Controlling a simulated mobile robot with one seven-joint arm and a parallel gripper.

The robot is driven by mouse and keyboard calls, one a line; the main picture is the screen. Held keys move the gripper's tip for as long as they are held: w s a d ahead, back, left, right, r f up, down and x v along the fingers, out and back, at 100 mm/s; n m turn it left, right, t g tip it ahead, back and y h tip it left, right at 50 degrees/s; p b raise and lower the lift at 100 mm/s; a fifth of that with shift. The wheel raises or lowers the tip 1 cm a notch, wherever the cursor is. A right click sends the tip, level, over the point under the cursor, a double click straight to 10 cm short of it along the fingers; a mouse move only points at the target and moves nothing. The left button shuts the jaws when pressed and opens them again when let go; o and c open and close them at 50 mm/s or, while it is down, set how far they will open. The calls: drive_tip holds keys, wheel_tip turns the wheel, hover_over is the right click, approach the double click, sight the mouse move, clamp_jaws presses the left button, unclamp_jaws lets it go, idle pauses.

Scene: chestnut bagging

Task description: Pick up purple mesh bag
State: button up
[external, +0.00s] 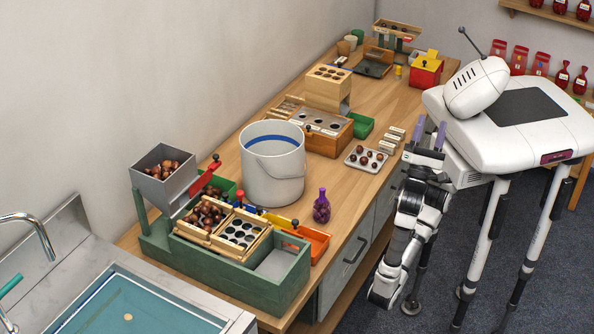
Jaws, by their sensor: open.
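The purple mesh bag (321,209) stands upright near the front edge of the wooden counter, to the right of the white bucket. It looks filled, with a narrow gathered neck at the top. My gripper (431,130) is folded up close to my body beyond the counter's front edge, with its two lavender fingers pointing up and apart. It is open and empty. It is well to the right of the bag and farther back, not touching it.
The white bucket (272,180) stands left of the bag. An orange tray (313,244) and a green sorting box (270,292) lie nearer the camera. A metal tray (353,159) with chestnuts lies behind the bag. The counter (345,200) right of the bag is clear.

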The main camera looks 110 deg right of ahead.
drive_tip(key=w+d+r+t+p, duration=0.25)
drive_tip(key=d+t, duration=0.55)
drive_tip(key=d, duration=0.7)
drive_tip(key=w+d+f+m+t+y+p, duration=0.1)
drive_tip(key=w+d+f+t+y+p, duration=0.2)
drive_tip(key=d, duration=0.5)
drive_tip(key=w+d+f+m+t+y+p, duration=0.1)
drive_tip(key=w+d+f+t+y+p, duration=0.2)
drive_tip(key=d, duration=0.5)
drive_tip(key=m+t+y+p, duration=0.6)
drive_tip(key=y+p, duration=0.1)
drive_tip(key=y, duration=0.8)
hover_over(322, 189)
wheel_tip(322, 189, down, 18)
wheel_tip(322, 189, down, 8)
drive_tip(key=shift+d+f+p, duration=0.15)
drive_tip(key=shift+f+p, duration=0.1)
drive_tip(key=shift+p, duration=0.2)
drive_tip(key=shift+f+p, duration=0.7)
drive_tip(key=shift+f, duration=2.15)
clamp_jaws()
